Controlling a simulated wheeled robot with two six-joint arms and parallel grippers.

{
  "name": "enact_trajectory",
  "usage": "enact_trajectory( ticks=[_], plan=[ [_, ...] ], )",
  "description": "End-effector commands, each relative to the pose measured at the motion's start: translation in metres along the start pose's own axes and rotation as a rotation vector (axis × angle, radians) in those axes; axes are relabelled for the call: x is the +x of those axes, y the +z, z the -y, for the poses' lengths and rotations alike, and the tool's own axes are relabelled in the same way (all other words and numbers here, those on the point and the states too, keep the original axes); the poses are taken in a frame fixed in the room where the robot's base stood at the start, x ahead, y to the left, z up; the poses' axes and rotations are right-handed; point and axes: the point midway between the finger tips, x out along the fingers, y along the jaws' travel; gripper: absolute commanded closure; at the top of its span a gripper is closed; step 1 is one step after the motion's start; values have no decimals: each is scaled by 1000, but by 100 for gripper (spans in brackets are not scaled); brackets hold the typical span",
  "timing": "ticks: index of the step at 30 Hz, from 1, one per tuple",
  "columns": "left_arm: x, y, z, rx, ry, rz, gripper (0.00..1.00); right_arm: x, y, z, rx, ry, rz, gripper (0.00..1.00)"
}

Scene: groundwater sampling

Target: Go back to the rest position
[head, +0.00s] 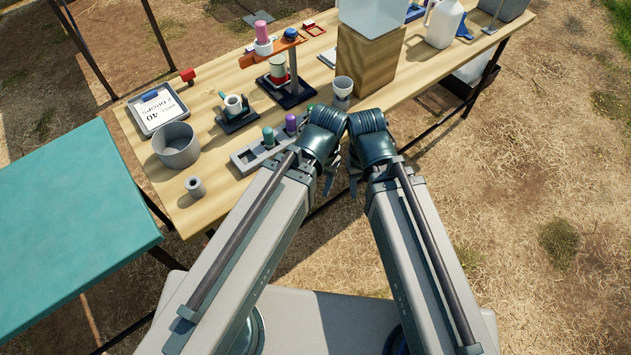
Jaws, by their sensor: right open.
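My two arms reach forward side by side to the near edge of the wooden table (420,85). My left gripper (328,178) shows only in part below its dark wrist, and I cannot tell whether its jaws are apart. My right gripper (355,180) is close beside it, open, with nothing seen in it. Both are at the near edge, just right of the grey vial rack (244,160).
A teal table (70,220) stands left. Dry ground lies right.

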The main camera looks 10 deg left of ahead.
Motion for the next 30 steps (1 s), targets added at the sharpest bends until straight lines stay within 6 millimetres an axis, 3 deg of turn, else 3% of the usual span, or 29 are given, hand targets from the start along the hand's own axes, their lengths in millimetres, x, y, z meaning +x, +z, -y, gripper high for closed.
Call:
enact_trajectory(
  ticks=[8,18,30],
  plan=[
    [-11,0,2,3,-2,-2,36,-11,1,-1,0,0,0,50],
    [-76,4,8,3,-3,-3,36,-76,4,-7,0,0,0,50],
    [-74,4,8,3,-3,-3,36,-74,4,-7,0,0,0,50]
  ],
)
